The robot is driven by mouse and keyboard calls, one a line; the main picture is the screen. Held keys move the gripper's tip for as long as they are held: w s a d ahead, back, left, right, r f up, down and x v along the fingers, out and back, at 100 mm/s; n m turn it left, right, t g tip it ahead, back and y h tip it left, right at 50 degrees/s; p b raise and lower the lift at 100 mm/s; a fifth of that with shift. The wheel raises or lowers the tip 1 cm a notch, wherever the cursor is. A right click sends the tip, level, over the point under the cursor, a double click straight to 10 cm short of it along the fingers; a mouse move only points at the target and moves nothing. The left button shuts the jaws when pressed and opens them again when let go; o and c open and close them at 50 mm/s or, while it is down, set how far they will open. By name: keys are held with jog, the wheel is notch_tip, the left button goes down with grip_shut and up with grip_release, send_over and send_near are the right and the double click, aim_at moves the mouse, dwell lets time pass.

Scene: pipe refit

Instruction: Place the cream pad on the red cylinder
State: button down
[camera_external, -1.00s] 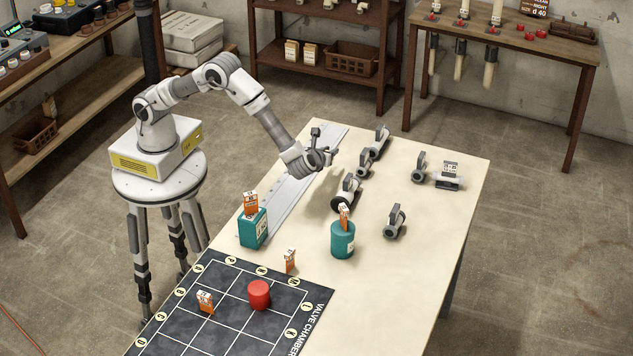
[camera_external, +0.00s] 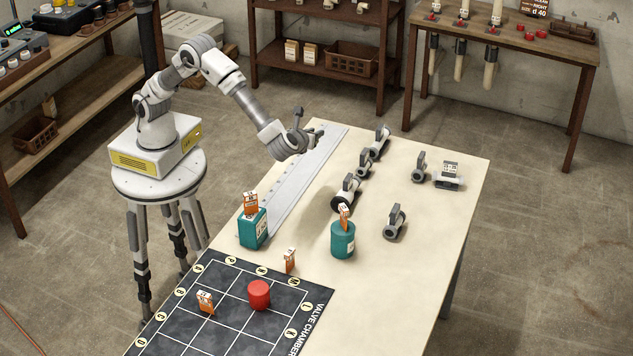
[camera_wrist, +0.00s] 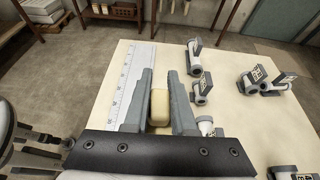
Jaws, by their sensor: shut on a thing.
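The cream pad (camera_wrist: 159,106) is between the two fingers of my gripper (camera_wrist: 160,85) in the wrist view. My gripper is shut on it. In the external view my gripper (camera_external: 302,137) is raised above the far end of the table, near the ruler, and the pad cannot be made out there. The red cylinder (camera_external: 259,295) stands upright on the dark grid mat at the near end of the table, well away from my gripper. Nothing lies on its top. It is not in the wrist view.
A teal box (camera_external: 252,228) and a teal cylinder (camera_external: 343,240), each with an orange carton on top, stand mid-table. Several grey pipe fittings (camera_external: 394,222) lie to the right. A long ruler (camera_external: 300,180) lies along the left edge.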

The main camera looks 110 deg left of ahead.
notch_tip(320, 180, up, 6)
jog(key=w+d+f+m+t+h+b, duration=0.1)
jog(key=w+d+m+t+h, duration=0.3)
jog(key=d, duration=0.9)
jog(key=w+d+m+t+b, duration=0.1)
jog(key=w+d+m+t, duration=0.35)
jog(key=d, duration=0.85)
jog(key=s+d+m+t+h+b, duration=0.1)
jog(key=s+d+m+t+h, duration=0.3)
jog(key=d, duration=1)
jog(key=s+d+m+t+h+b, duration=0.1)
jog(key=s+d+m+h, duration=0.45)
jog(key=d, duration=0.95)
jog(key=b, duration=0.2)
send_over(259, 295)
jog(key=w+a, duration=0.1)
jog(key=a, duration=0.1)
notch_tip(259, 295, down, 12)
jog(key=r, duration=0.1)
jog(key=shift+w+a+f+b, duration=0.15)
jog(key=shift+f+b, duration=0.5)
jog(key=shift+f, duration=1.6)
